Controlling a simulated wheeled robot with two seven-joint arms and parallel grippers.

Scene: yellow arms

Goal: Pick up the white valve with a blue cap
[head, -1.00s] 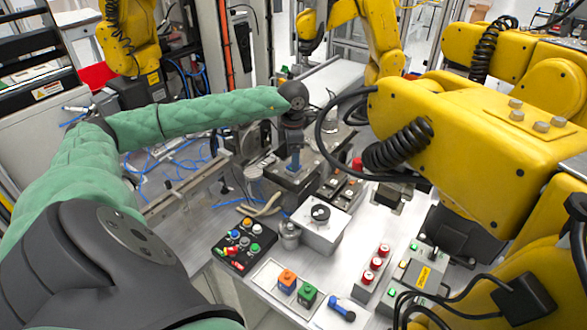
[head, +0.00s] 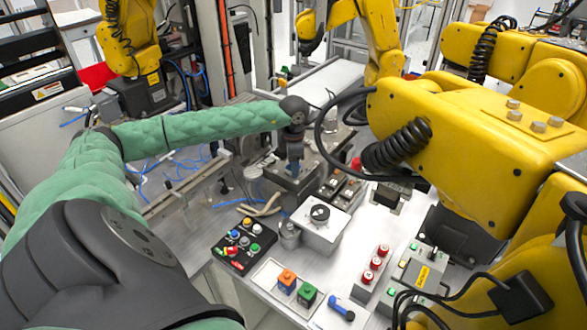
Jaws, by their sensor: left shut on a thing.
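My left gripper (head: 293,163) reaches down over the dark fixture at the back of the bench. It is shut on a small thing. My right gripper is not in view.
A blue-handled part (head: 341,308) lies at the front. A large yellow arm (head: 470,130) fills the right side.

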